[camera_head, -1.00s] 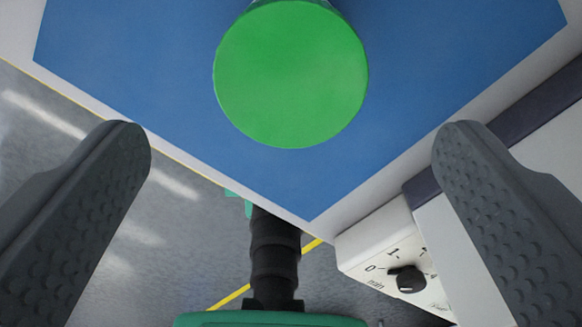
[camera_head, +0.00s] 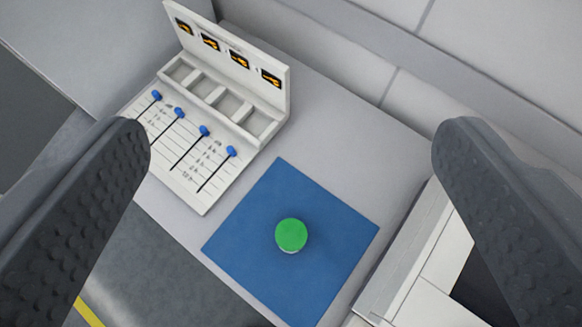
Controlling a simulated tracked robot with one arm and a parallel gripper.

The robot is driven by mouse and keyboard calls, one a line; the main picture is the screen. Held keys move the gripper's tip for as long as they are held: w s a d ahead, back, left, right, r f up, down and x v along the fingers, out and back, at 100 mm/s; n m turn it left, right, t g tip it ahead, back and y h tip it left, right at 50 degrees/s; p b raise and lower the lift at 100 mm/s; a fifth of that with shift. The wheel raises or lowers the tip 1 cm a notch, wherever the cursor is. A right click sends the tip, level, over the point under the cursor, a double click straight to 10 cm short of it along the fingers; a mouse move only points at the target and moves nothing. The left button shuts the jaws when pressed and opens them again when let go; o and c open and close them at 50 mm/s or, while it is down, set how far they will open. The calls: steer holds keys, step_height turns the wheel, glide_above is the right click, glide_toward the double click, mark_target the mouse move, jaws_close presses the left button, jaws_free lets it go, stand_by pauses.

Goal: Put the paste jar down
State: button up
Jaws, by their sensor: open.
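The paste jar (camera_head: 291,235) stands upright on the blue mat (camera_head: 250,250), near its middle. I see its round green lid from above and a thin pale strip of its side below the lid. My gripper (camera_head: 290,140) is open and empty. Its two dark, dimpled fingers are wide apart at the left and right of the picture. The gripper is well above the jar and does not touch it.
A white panel with blue-tipped sliders (camera_head: 190,140) and a raised display back stands left of the mat on the grey worktop (camera_head: 340,130). A white box-like unit (camera_head: 410,265) is to the right. Grey floor (camera_head: 170,265) lies beyond the lower left edge.

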steer(key=shift+o, duration=0.6)
steer(key=s+r+t, duration=0.3)
steer(key=s+r, duration=0.5)
steer(key=r, duration=0.3)
steer(key=shift+d, duration=0.15)
steer(key=m+g+b, duration=0.4)
steer(key=m+g, duration=0.9)
steer(key=g, duration=0.2)
glide_above(290, 237)
step_height(290, 237, down, 54)
steer(key=shift+f, duration=0.15)
step_height(290, 237, down, 7)
steer(key=shift+f+b, duration=0.15)
steer(key=shift+b, duration=0.15)
steer(key=shift+w+d+f+b, duration=0.1)
steer(key=shift+w+f+b, duration=0.1)
steer(key=shift+f, duration=1.1)
steer(key=shift+w+f+b, duration=0.1)
steer(key=shift+f+b, duration=0.05)
steer(key=shift+f, duration=1.15)
steer(key=c, duration=1.6)
